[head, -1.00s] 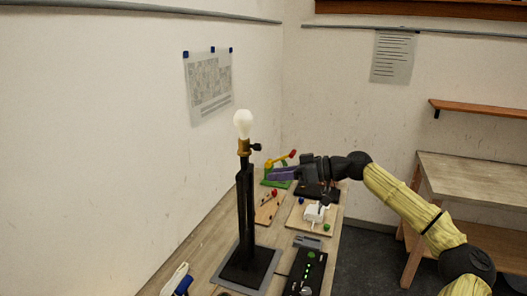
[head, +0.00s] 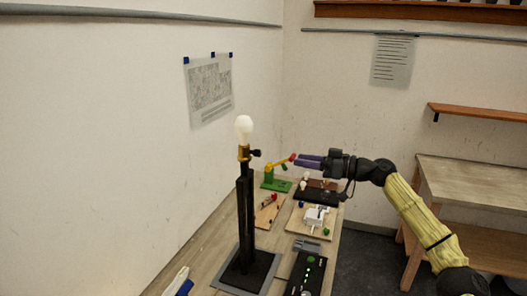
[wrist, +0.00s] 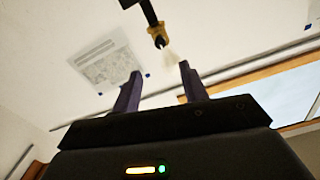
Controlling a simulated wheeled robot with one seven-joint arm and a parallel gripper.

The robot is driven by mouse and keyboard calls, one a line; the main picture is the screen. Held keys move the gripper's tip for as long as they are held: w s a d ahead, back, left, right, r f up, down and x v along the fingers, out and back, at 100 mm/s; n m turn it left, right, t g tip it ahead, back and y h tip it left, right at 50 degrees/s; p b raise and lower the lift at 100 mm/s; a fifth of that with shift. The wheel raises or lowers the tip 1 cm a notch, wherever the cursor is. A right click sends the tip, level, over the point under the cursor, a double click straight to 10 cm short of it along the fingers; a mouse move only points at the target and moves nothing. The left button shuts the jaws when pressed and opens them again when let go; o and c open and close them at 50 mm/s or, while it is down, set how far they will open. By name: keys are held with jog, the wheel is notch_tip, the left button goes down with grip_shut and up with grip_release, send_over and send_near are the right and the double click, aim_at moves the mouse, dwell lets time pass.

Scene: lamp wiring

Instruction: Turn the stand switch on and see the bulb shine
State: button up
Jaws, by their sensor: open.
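The lamp stand (head: 245,205) is a tall black post on a flat base. At its top a brass socket (head: 244,153) holds an upright pale bulb (head: 244,128), with no clear glow. A small black knob (head: 256,153) sticks out right of the socket; it may be the stand switch. My gripper (head: 300,161), with purple fingers, is open in the air right of the knob and bulb. In the wrist view, the socket (wrist: 157,35) and blurred bulb (wrist: 170,55) show beyond the spread fingers of my gripper (wrist: 158,78). The knob is not clear there.
A green-based stand (head: 274,181) has a yellow lever with a red tip (head: 292,157), close to my fingertips in the picture. A black box (head: 306,274) with green lights stands at the front. Boards with small parts (head: 308,222) crowd the bench. Walls are behind and left.

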aim_at(261, 154)
jog(key=p+x, duration=0.5)
jog(key=x, duration=0.8)
grip_shut()
